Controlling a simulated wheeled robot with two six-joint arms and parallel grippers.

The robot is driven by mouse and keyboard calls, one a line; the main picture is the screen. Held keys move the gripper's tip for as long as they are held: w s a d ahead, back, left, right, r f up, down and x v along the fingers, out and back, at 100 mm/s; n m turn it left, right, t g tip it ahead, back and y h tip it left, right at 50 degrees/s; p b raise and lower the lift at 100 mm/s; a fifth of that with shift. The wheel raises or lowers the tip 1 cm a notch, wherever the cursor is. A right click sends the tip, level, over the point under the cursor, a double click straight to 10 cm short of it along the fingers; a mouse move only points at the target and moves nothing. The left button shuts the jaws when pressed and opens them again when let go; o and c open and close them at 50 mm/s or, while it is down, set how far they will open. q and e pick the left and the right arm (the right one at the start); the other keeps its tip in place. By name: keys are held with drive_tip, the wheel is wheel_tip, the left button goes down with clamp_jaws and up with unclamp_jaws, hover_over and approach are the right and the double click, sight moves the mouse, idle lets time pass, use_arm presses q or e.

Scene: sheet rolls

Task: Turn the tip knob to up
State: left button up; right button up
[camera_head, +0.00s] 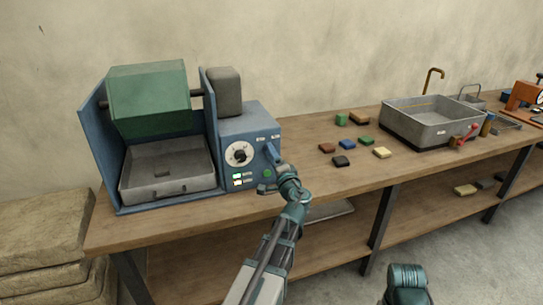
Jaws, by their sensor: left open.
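A blue control box (254,122) stands at the right end of a machine with a green drum (149,95). Its front carries a large white dial (238,154), small lit indicators below it and a green button (267,174). Two small labels (268,138) sit at the upper right, too small to read. My right gripper is out of view; only a piece of my right arm shows at the bottom.
A grey tray (140,190) lies under the drum. Several coloured blocks (327,148) lie on the wooden bench (330,180) to the right. A grey metal basin (405,130) with a red handle stands farther right. Stacked sacks (40,230) are at the left.

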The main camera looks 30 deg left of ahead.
use_arm(q)
drive_tip(key=v, duration=1.2)
drive_tip(key=shift+b, duration=0.3)
drive_tip(key=shift+s+d+f, duration=0.1)
drive_tip(key=shift+s, duration=0.05)
drive_tip(key=s+d+f+n+g+h, duration=0.2)
drive_tip(key=s+d+f+g+h, duration=0.15)
drive_tip(key=d+f, duration=0.4)
drive_tip(key=s+d+f+n+g+h, duration=0.2)
drive_tip(key=s+d+f+g+h, duration=0.15)
drive_tip(key=f, duration=0.65)
drive_tip(key=s+d+f+m+g+h, duration=0.1)
drive_tip(key=s+d+f+g+h, duration=0.2)
drive_tip(key=s+d, duration=0.35)
drive_tip(key=s+d+f+m+g+h, duration=0.1)
drive_tip(key=s+d+f+g+h, duration=0.2)
drive_tip(key=d, duration=0.6)
wheel_tip(320, 180, up, 16)
drive_tip(key=p, duration=1.5)
drive_tip(key=shift+s+p, duration=0.4)
drive_tip(key=shift+s, duration=0.05)
drive_tip(key=shift+d+r, duration=0.1)
